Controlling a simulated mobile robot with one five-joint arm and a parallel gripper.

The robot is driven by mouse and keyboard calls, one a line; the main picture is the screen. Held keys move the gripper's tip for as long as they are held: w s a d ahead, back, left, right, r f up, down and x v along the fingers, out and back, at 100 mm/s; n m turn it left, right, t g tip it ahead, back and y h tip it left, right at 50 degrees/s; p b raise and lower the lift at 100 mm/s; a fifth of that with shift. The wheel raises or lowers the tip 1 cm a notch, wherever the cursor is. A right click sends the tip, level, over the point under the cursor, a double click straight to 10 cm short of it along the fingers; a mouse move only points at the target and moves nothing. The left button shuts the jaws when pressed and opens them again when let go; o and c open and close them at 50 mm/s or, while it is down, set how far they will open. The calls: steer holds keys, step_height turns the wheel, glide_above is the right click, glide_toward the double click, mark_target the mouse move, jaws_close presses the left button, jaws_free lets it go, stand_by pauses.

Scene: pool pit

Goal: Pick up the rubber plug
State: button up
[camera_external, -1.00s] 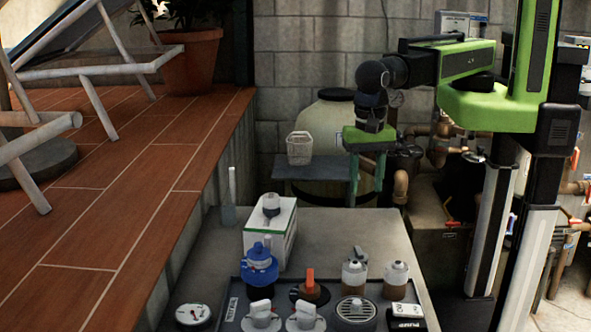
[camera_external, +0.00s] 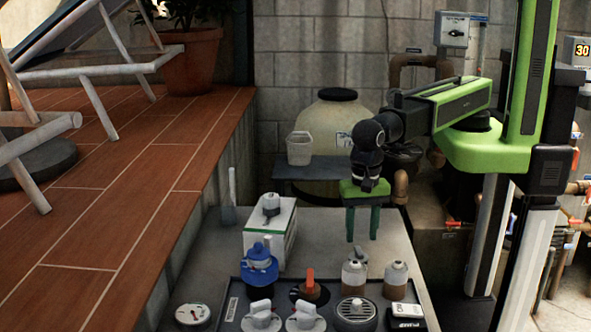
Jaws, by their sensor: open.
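My gripper (camera_external: 362,238) hangs over the back right of the grey bench, its two green fingers pointing down and apart, with nothing seen between them. I cannot tell for sure which thing is the rubber plug. A small grey piece (camera_external: 361,256) shows just below the fingertips, partly hidden behind a brown and white jar (camera_external: 354,279). Another small grey and white piece (camera_external: 270,205) sits on top of a white and green box (camera_external: 270,236), left of the gripper.
A gauge (camera_external: 192,315) lies left. Bare bench (camera_external: 325,232) lies between box and gripper.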

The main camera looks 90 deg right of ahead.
mark_target(359, 251)
step_height(359, 251, down, 5)
steer(key=b, duration=0.3)
steer(key=shift+w+r, duration=0.15)
steer(key=shift+r, duration=0.25)
jaws_close()
